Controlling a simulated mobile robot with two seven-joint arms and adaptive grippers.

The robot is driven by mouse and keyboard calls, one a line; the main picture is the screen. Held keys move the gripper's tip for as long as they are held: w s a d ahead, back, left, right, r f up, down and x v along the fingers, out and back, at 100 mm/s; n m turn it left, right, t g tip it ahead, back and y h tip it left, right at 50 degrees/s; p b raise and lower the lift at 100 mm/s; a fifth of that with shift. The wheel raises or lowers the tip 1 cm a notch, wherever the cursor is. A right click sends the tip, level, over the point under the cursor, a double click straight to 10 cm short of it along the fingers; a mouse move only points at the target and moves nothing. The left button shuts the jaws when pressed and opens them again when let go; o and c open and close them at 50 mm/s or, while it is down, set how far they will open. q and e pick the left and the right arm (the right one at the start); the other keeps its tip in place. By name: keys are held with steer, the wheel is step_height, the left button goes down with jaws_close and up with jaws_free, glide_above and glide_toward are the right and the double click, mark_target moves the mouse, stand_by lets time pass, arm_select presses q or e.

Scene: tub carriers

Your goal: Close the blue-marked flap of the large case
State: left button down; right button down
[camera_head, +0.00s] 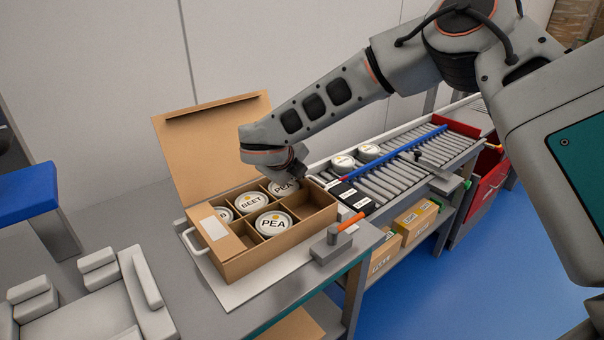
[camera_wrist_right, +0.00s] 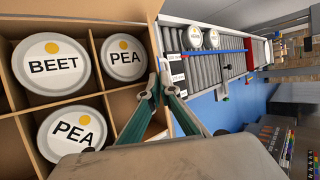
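The large brown case (camera_head: 252,264) stands on the bench, and its tall back flap (camera_head: 213,140) is raised. A small side flap with a white label (camera_head: 214,227) is at its left end. I see no blue mark on it. Tins marked BEET and PEA sit in its compartments and also show in the right wrist view (camera_wrist_right: 50,64). My right gripper (camera_head: 292,174) is low over the case's far right corner. In the wrist view its fingertips (camera_wrist_right: 158,78) are nearly together beside the case wall, with nothing clearly held. My left gripper is out of view.
A roller conveyor (camera_head: 385,170) with two tins and a blue bar runs off to the back right. A clamp with an orange handle (camera_head: 335,241) is right of the case. A grey fixture (camera_head: 85,300) stands at front left. Small boxes (camera_head: 415,219) lie on the lower shelf.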

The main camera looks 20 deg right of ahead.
steer(key=shift+s+a+f+t+h+b, duration=0.2)
steer(key=shift+a+f+t+h+b, duration=0.3)
steer(key=shift+h, duration=0.4)
steer(key=shift+n, duration=0.3)
steer(key=c, duration=2.3)
jaws_free()
steer(key=shift+c, duration=0.2)
steer(key=v, duration=1.2)
steer(key=shift+a+f, duration=0.2)
